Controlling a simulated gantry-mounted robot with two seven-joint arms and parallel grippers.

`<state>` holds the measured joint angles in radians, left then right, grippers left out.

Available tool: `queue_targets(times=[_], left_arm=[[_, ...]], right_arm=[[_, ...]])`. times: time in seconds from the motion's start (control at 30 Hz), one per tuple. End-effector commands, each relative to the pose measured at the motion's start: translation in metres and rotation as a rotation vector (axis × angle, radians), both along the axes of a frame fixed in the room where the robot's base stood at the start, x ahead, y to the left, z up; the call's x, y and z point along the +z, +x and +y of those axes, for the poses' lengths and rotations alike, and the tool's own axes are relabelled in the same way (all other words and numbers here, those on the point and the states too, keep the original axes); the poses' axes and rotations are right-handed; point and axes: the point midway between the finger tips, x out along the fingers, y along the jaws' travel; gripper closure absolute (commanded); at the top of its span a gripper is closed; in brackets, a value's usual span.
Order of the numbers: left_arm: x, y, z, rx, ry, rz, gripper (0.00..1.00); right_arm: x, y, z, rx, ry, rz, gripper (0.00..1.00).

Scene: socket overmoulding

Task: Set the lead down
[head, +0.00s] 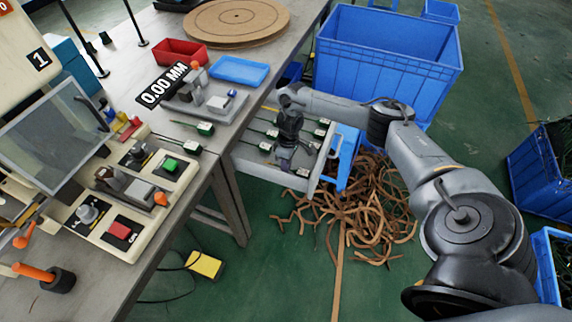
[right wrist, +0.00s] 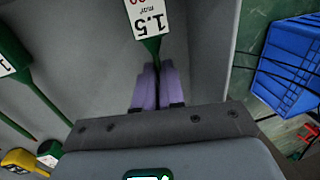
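My right gripper (head: 284,158) is over the grey tray (head: 262,178) at the end of the bench. In the right wrist view its two purple fingers (right wrist: 157,85) are close together around the thin green end of a lead (right wrist: 150,45) with a white "1.5" tag. The fingers appear shut on it, above or at the tray floor; the exact height is unclear. Other green leads lie in the tray, one beside it in the right wrist view (right wrist: 22,68). The arm hides part of the tray in the head view. My left gripper is not in view.
Green-ended leads (head: 205,128) lie on the bench near a grey gauge with a "0.00 MM" display (head: 163,85). A large blue crate (head: 385,75) stands behind the tray. Brown strips (head: 370,215) are heaped on the floor to its right.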

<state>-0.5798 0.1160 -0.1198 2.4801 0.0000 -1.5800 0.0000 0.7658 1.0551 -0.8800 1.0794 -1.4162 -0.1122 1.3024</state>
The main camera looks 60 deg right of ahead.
Motion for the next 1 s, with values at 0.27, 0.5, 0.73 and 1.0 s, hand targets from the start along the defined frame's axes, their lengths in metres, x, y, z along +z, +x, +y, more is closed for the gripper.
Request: queue_targets(times=[0.27, 0.5, 0.73, 1.0], left_arm=[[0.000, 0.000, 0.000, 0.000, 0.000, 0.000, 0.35], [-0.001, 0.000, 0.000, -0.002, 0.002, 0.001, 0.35], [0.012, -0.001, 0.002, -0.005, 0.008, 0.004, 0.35], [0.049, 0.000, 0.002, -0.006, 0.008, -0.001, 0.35]], right_arm=[[0.000, 0.000, 0.000, 0.000, 0.000, 0.000, 0.68], [0.003, 0.000, -0.001, 0.001, -0.001, -0.001, 0.68], [0.036, 0.001, -0.004, 0.000, -0.002, -0.002, 0.68], [0.089, 0.004, -0.014, -0.001, -0.001, -0.003, 0.68]])
